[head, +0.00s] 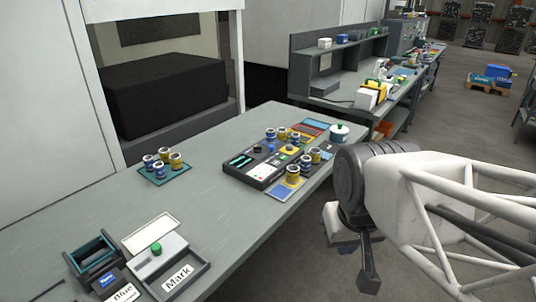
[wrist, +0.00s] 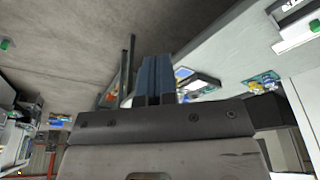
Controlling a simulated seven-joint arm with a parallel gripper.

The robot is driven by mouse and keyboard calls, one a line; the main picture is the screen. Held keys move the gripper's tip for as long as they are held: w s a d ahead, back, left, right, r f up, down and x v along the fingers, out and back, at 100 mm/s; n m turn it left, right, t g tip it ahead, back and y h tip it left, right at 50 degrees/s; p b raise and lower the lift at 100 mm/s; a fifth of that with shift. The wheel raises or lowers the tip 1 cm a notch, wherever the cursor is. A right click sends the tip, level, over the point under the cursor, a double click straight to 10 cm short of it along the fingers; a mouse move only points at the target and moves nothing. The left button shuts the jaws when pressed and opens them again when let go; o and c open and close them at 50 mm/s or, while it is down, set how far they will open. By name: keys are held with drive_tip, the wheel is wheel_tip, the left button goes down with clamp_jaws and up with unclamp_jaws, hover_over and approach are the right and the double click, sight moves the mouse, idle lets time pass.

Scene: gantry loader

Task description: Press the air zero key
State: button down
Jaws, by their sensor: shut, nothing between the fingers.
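A dark control unit (head: 262,183) lies on the grey bench in the middle of the head view. It has green-lit displays, a white label and several small coloured parts on top. Its markings are too small to read, so I cannot tell which part is the air zero key. My gripper (wrist: 155,62) is shut and empty, its fingers together in the wrist view. In the head view my arm reaches in from the right, with the gripper off the bench's right edge, apart from the unit. The unit is not clear in the wrist view.
Several yellow and blue ringed parts stand on a teal mat (head: 151,177) and around the unit. A white pot (head: 339,134) stands near the right edge. A grey box with a green button (head: 155,248) and a "Mark" tray are at front left. The bench (head: 215,205) between is clear.

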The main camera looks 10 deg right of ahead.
idle(0.3)
drive_tip(key=m+t+y, duration=0.3)
drive_tip(key=m+t, duration=0.2)
drive_tip(key=t, duration=0.1)
hover_over(277, 162)
wheel_tip(277, 162, down, 10)
drive_tip(key=r, duration=0.1)
drive_tip(key=shift+s+f, duration=0.1)
drive_tip(key=shift+f, duration=0.15)
drive_tip(key=shift+f, duration=0.1)
drive_tip(key=shift+f, duration=4.3)
drive_tip(key=shift+f, duration=0.15)
